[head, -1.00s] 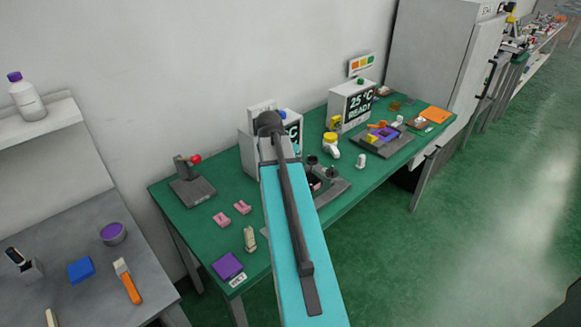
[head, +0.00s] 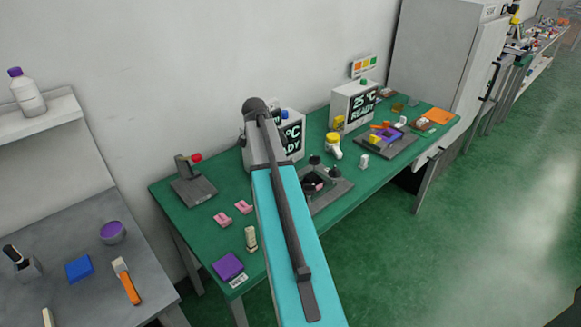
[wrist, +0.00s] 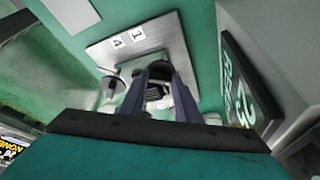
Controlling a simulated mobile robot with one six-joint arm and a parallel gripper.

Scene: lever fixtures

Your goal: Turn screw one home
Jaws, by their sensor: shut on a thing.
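In the wrist view, my gripper (wrist: 160,82) points at a grey fixture plate (wrist: 170,35) with white labels 1 (wrist: 137,34) and 4 (wrist: 118,42). Its two fingers are shut on a dark screw knob (wrist: 160,69), which I take to be screw one; the fingers partly hide it. Another dark knob (wrist: 112,84) stands to the left of the fingers. In the head view the fixture (head: 338,188), with dark knobs on it, is partly hidden behind my arm. My gripper is hidden there, and how far the screw is turned cannot be seen.
A grey box with a screen (head: 291,140) stands close behind the fixture; its screen (wrist: 238,85) is near my fingers in the wrist view. A yellow-topped white part (head: 333,146), pink parts (head: 223,219) and a lever fixture (head: 192,185) stand on the green table (head: 285,225).

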